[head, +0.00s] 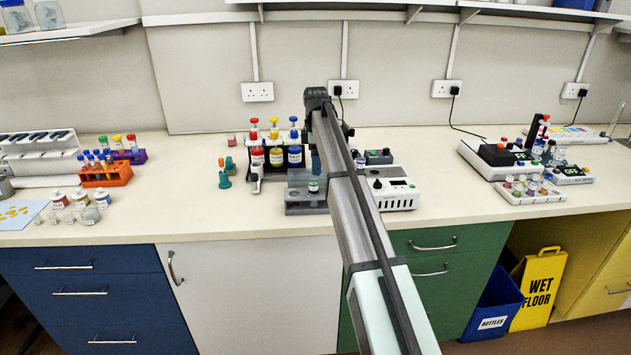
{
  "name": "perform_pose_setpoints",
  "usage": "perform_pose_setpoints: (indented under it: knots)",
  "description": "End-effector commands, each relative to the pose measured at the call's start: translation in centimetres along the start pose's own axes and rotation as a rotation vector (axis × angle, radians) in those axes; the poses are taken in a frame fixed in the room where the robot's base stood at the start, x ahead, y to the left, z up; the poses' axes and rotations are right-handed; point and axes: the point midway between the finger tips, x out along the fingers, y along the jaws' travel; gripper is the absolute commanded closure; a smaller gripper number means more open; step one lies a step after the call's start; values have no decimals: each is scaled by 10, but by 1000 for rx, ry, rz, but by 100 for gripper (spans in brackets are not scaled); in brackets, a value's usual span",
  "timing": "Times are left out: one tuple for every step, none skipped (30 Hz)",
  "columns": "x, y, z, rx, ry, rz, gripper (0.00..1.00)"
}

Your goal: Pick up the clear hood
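I cannot make out a clear hood anywhere in the head view; it may be hidden behind my arm or too transparent to pick out. My arm reaches from the bottom right up over the middle of the bench. Its dark far end is above the area between the coloured bottles and the white device. The fingers of my gripper are hidden behind the arm, so I cannot see whether they are open or hold anything.
A grey block (299,208) stands by my arm, with red, yellow and blue bottles (276,157) behind it. A white device (401,199) stands right of the arm. An orange tube rack (105,178) is at left. Clear bench lies right of the white device.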

Motion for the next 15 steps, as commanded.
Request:
perform_pose_setpoints:
  knots:
    - [9,-1,0,0,0,-1,0]
    - [14,-1,0,0,0,0,0]
    - [18,0,0,0,0,0,0]
    - [21,0,0,0,0,0,0]
    - [22,0,0,1,0,0,0]
    - [24,0,0,1,0,0,0]
    - [25,0,0,1,0,1,0]
    - [26,0,0,1,0,1,0]
    - [28,0,0,1,0,1,0]
    - [29,0,-1,1,0,1,0]
    - [31,0,-1,0,0,1,0]
    - [34,0,-2,0,0,1,0]
    - [38,0,-2,0,0,1,0]
    - [41,-1,-3,0,0,1,0]
    - [47,-1,-3,0,0,0,0]
